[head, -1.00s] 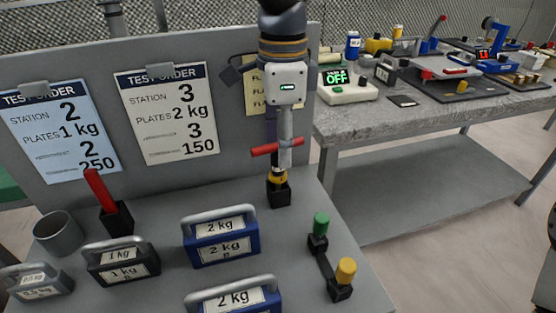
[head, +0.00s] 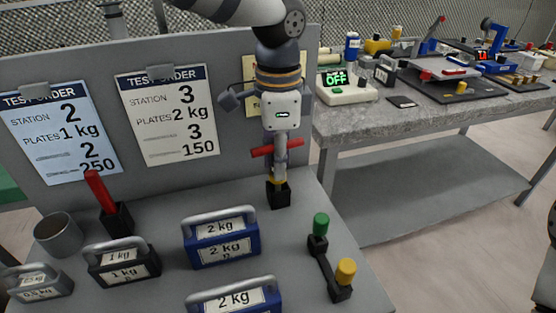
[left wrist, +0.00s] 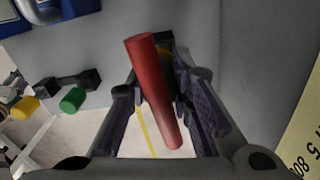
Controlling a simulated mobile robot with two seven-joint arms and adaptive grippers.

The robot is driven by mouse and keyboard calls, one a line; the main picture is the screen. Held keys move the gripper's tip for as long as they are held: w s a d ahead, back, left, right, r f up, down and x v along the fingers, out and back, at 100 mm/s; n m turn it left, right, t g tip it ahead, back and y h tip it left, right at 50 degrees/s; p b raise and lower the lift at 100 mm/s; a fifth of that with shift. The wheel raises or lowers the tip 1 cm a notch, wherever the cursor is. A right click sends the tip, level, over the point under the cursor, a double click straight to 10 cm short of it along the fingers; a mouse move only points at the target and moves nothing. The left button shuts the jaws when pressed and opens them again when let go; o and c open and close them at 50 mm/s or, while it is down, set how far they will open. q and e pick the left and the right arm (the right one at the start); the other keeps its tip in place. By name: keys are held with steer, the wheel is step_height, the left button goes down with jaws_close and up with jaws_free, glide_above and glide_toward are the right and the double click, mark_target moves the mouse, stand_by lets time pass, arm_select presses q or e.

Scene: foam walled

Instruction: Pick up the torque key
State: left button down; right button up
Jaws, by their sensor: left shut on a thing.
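The torque key has a red crossbar handle (head: 262,151) and stands upright in a small black holder (head: 279,196) near the panel. A yellow band shows just above the holder. My left gripper (head: 281,158) comes down from above and is shut on the torque key at its handle. The gripper hides the middle of the key in the head view. In the left wrist view the red handle (left wrist: 155,95) lies between the two dark fingers (left wrist: 163,112), with the holder partly hidden behind it. My right gripper is not in view.
Blue 2 kg weights (head: 222,242), a dark 1 kg weight (head: 123,264) and a grey cup (head: 59,235) stand left of the key. A red-handled tool (head: 98,190) stands in another black block. A green-and-yellow-knobbed rack (head: 328,262) is at right. The grey panel (head: 228,140) rises close behind.

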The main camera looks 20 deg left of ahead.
arm_select(q)
step_height(320, 180, up, 27)
steer(key=shift+p, duration=0.3)
stand_by(0.7)
